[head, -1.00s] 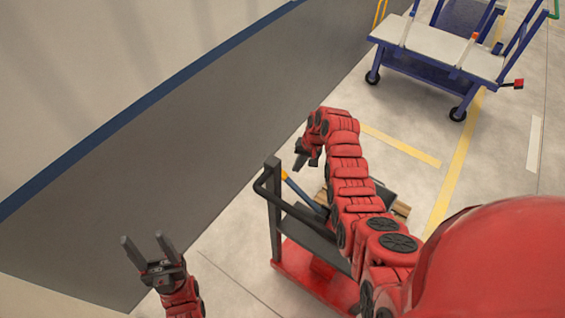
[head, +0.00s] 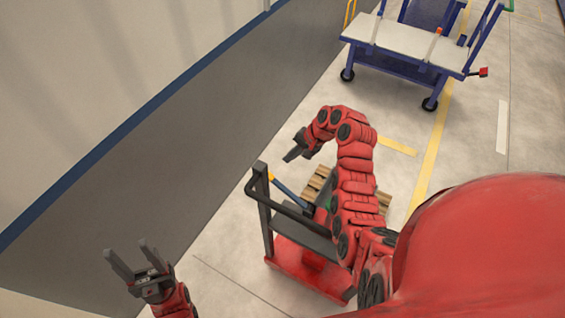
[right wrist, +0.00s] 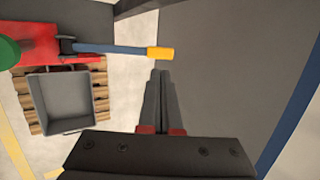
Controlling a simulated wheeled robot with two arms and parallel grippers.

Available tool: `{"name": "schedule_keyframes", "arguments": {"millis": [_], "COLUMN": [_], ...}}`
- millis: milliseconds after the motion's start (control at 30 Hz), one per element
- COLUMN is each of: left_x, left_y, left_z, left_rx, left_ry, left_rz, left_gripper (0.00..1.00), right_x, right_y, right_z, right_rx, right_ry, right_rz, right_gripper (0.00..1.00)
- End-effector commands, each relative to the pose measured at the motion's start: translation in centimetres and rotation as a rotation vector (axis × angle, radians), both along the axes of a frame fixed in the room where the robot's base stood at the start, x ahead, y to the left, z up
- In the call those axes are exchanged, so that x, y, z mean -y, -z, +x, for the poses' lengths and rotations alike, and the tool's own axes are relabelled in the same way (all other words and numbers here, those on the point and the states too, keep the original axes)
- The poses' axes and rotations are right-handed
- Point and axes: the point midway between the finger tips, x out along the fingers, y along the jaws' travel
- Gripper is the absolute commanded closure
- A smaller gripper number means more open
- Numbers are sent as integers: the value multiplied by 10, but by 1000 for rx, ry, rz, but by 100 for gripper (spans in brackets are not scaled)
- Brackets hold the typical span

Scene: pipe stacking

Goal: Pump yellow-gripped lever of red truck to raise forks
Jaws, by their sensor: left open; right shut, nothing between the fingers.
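The red truck (head: 311,275) has a black handle frame (head: 264,209) and stands below my right arm. Its lever (head: 290,192) has a blue shaft and a yellow grip (head: 272,177) and is tilted up beside the frame. The lever (right wrist: 107,49) lies nearly level in the right wrist view. My right gripper (head: 290,157) is shut and empty, above and beyond the yellow grip in the head view. In the right wrist view its fingertips (right wrist: 160,72) appear just below the yellow grip (right wrist: 160,53); contact cannot be told. My left gripper (head: 127,247) is open and empty. The forks are mostly hidden.
A wooden pallet (head: 317,183) carries a grey bin (right wrist: 65,102) by the truck. A grey wall with a blue stripe (head: 135,119) runs along the left. A blue cart (head: 405,45) stands at the back right. Floor between truck and left gripper is clear.

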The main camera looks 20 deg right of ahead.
Motion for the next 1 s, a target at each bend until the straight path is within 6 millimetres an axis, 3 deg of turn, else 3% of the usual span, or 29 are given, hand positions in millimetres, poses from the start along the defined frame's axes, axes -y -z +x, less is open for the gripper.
{"name": "schedule_keyframes", "arguments": {"millis": [300,500,700,1000], "left_x": [0,0,0,0], "left_y": [37,54,61,61], "left_z": [0,0,0,0], "left_rx": [0,0,0,0], "left_ry": [0,0,0,0], "left_rz": [0,0,0,0], "left_gripper": [43,43,43,43], "right_x": [-32,-47,-56,-57], "right_y": [64,92,105,106], "right_z": [17,27,33,34], "right_rx": [-4,-2,0,0], "right_ry": [-4,-2,-1,-1], "right_rz": [1,-1,-1,-2], "right_gripper": [100,100,100,100]}}
